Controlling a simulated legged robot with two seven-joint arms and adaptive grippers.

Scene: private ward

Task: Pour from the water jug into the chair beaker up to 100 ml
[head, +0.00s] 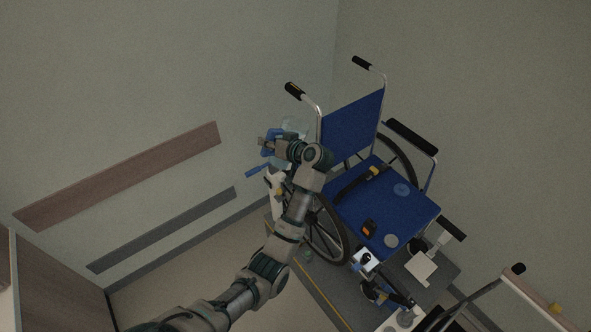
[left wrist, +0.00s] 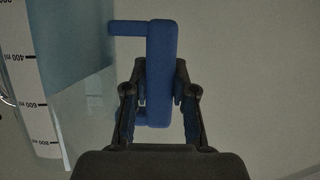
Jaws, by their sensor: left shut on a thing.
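My left gripper (head: 268,143) is shut on the blue handle (left wrist: 160,75) of the water jug, held up beside the wheelchair's left push handle. The clear jug (head: 292,127) is partly hidden behind my wrist. In the left wrist view the jug (left wrist: 90,110) shows a scale with 400 and 600 ml marks. Its blue-tinted part ends at a slanting edge between those marks. My right gripper is not in view.
An orange-and-black item (head: 369,229) lies on the seat. The wheelchair's armrest (head: 412,136) and wheel flank the seat. A white post with a blue lever (head: 257,171) stands below my gripper. Walls with rails (head: 130,180) close the left and back.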

